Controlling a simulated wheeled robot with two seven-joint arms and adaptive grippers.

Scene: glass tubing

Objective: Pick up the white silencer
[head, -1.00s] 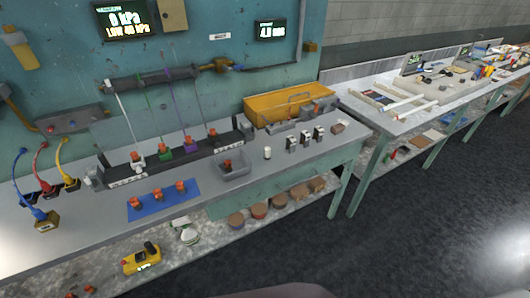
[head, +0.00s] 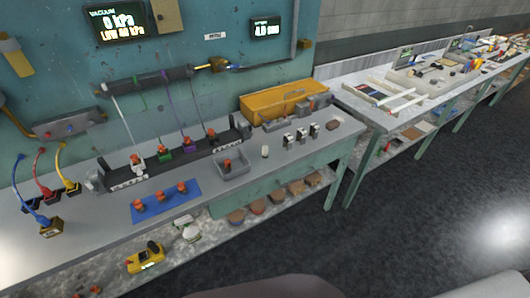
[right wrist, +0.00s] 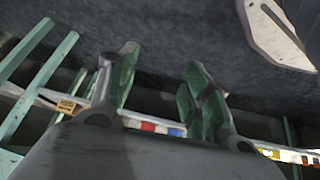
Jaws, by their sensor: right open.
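A small white cylinder, which looks like the white silencer (head: 265,151), stands upright on the grey bench (head: 300,164), just right of a small grey tray (head: 236,174). My right gripper (right wrist: 160,65) shows only in the right wrist view. Its two green-padded fingers are apart with nothing between them, and dark floor lies beyond. The silencer is not in that view. My left gripper is in neither view.
Several small fittings (head: 301,138) stand right of the silencer, with a brown block (head: 333,125). Orange pieces lie on a blue mat (head: 166,203). A yellow bin (head: 285,103) is behind. A shelf below holds several brown round items and a yellow device (head: 146,257).

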